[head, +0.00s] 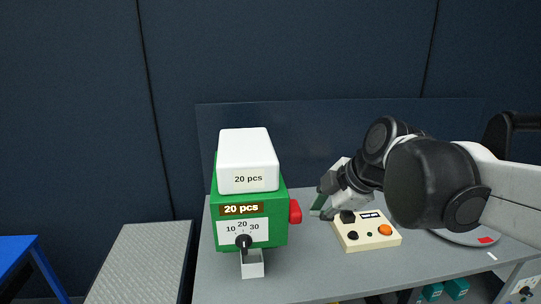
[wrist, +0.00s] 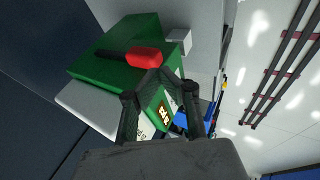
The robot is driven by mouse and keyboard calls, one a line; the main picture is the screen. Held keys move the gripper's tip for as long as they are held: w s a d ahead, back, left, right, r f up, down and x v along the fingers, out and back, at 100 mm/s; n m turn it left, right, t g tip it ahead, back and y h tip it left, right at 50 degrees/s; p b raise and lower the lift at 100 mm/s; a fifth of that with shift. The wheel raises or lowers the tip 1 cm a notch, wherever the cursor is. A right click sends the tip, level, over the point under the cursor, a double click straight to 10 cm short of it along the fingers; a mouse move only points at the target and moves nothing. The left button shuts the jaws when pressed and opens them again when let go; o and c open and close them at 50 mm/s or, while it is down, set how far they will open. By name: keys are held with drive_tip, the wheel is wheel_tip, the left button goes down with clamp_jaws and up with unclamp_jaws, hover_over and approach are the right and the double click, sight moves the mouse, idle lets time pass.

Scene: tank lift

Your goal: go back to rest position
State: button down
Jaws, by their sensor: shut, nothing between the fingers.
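My gripper (head: 324,199) is to the right of the green dispenser (head: 225,233), above the cream control box. In the wrist view, the fingers of my gripper (wrist: 153,77) meet at their tips with nothing between them. They overlap the view of the green dispenser (wrist: 115,72), and its red knob (wrist: 147,57) shows just beyond the tips. I cannot tell from the pictures how wide the gap to the dispenser is. The red knob also shows in the head view (head: 295,211), left of my gripper.
The dispenser has a white top (head: 248,152) marked "20 pcs" and a dial (head: 244,241). A cream control box (head: 362,238) with knobs and an orange button stands on the grey table (head: 300,277). A round plate (head: 466,237) is at right. A blue table (head: 14,250) is far left.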

drive_tip(key=s+d+f+m+h+b, duration=0.1)
drive_tip(key=s+d+f+m+h, duration=0.1)
drive_tip(key=s+m, duration=0.5)
drive_tip(key=s+d+f+m+t+h, duration=0.1)
drive_tip(key=s+d+f+m, duration=0.3)
drive_tip(key=m, duration=0.7)
wheel_tip(320, 180, down, 3)
drive_tip(key=s, duration=0.2)
drive_tip(key=shift+s+m+h+b, duration=0.3)
drive_tip(key=shift+s+h+b, duration=0.1)
